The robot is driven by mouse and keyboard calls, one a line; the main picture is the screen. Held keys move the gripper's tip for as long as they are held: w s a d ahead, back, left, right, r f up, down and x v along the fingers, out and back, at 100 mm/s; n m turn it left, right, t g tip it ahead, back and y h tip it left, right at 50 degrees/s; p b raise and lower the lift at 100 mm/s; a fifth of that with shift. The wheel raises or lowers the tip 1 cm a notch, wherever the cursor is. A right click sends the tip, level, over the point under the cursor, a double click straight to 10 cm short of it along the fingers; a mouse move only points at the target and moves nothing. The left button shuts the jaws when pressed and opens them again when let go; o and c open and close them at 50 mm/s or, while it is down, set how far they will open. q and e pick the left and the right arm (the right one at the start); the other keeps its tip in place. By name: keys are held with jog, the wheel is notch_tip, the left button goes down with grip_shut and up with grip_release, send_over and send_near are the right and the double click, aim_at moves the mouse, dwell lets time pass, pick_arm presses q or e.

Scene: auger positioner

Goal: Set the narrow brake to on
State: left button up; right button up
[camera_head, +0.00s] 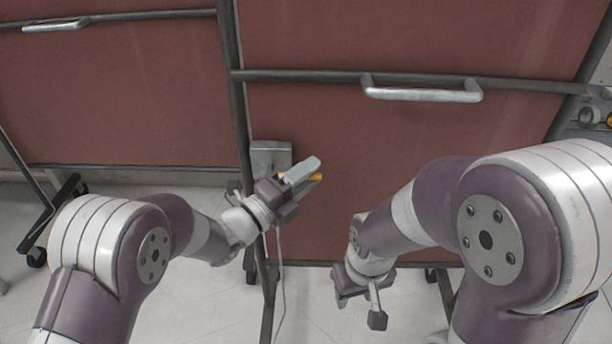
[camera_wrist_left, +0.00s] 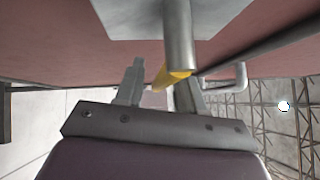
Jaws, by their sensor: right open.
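A grey box (camera_head: 271,156) is mounted on the dark post between the red panels. A yellow bar (camera_head: 315,177) shows beside my left gripper (camera_head: 304,171). In the left wrist view the yellow bar (camera_wrist_left: 168,77) lies under a grey cylinder (camera_wrist_left: 178,35) that hangs from a flat grey plate (camera_wrist_left: 215,12). My left gripper (camera_wrist_left: 158,88) is open, with the bar at the gap between its fingers, nearer the right one. I cannot tell whether they touch. My right gripper (camera_head: 360,300) is open and empty, low near the floor. No brake marking is readable.
Red panels (camera_head: 400,170) in dark frames stand ahead, with metal handles (camera_head: 420,94) (camera_head: 56,25). Casters (camera_head: 37,257) stand at the left. A cable (camera_head: 280,270) hangs below the left gripper. A shelf with rolls (camera_head: 590,116) is at the right edge.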

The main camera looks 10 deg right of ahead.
pick_arm(q)
grip_shut()
